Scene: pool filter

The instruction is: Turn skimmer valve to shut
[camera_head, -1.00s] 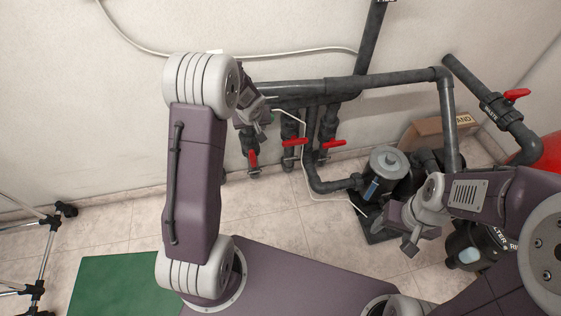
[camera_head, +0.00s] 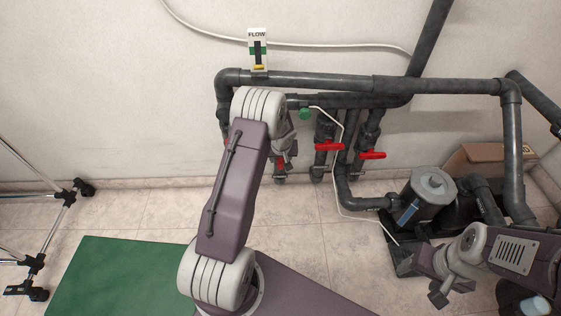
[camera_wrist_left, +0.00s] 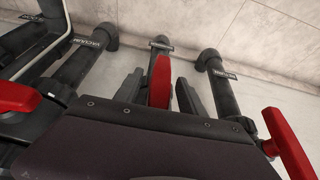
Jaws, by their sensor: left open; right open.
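Several dark pipes with red-handled valves stand along the wall. My left gripper (camera_wrist_left: 160,90) is open, its two fingers on either side of one upright red handle (camera_wrist_left: 160,72); I cannot tell if they touch it. In the head view that handle (camera_head: 282,161) is partly hidden by my left gripper (camera_head: 284,145). The label on its pipe (camera_wrist_left: 162,45) is too small to read, so I cannot confirm it is the skimmer valve. My right gripper (camera_head: 446,289) is open and empty, low at the right near the pump.
Neighbouring red handles (camera_head: 328,147) and (camera_head: 372,155) stand crosswise to their pipes, to the right. A pipe label reading VACUUM (camera_wrist_left: 86,42) shows in the wrist view. A flow gauge (camera_head: 258,52) is above. The pump (camera_head: 428,192) and a cardboard box (camera_head: 490,158) are at right.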

